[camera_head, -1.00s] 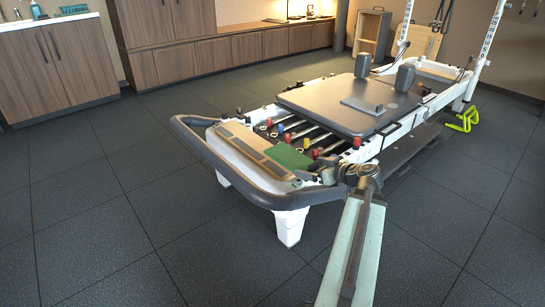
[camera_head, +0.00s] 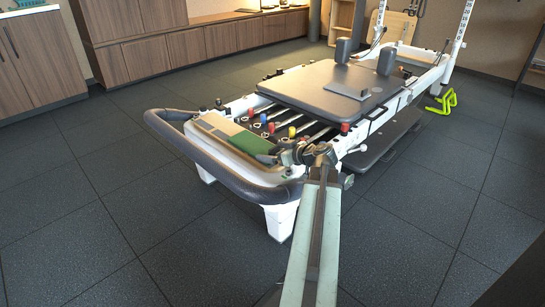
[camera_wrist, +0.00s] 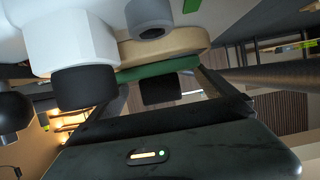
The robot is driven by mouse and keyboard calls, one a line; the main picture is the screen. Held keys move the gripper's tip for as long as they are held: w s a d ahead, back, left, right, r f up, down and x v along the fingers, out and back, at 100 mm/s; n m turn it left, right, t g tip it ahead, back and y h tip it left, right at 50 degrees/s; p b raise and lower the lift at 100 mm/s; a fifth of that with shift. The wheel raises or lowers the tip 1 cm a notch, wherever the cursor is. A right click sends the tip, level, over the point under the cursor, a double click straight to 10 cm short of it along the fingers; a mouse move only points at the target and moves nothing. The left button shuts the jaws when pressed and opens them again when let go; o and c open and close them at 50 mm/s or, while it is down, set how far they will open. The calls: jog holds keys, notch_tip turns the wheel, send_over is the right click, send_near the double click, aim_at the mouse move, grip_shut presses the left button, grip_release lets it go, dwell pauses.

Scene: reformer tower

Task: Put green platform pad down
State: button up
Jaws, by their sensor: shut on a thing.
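The green platform pad (camera_head: 252,142) lies at the near end of the reformer, beside a tan pad (camera_head: 215,126) on the end platform. In the wrist view it shows as a green strip (camera_wrist: 158,68) under a tan edge (camera_wrist: 165,47), just beyond the fingers. My gripper (camera_head: 276,156) is at the pad's right edge, shut on the pad. My gripper also shows in the wrist view (camera_wrist: 175,92), with its dark body along the bottom. The exact contact and any gap under the pad are hard to see.
The reformer carriage (camera_head: 325,92) with shoulder rests is behind. Red, yellow and blue spring ends (camera_head: 291,131) sit close to the gripper. A curved dark foot bar (camera_head: 215,172) wraps the near end. The dark floor (camera_head: 90,220) to the left is clear.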

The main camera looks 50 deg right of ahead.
jog(key=o, duration=1.1)
jog(key=shift+r, duration=0.1)
jog(key=p+v, duration=0.4)
jog(key=v, duration=0.7)
jog(key=shift+s+r+p, duration=0.1)
jog(key=shift+r+p, duration=0.1)
jog(key=shift+p, duration=0.15)
jog(key=shift+s+d, duration=0.15)
jog(key=shift+s, duration=0.2)
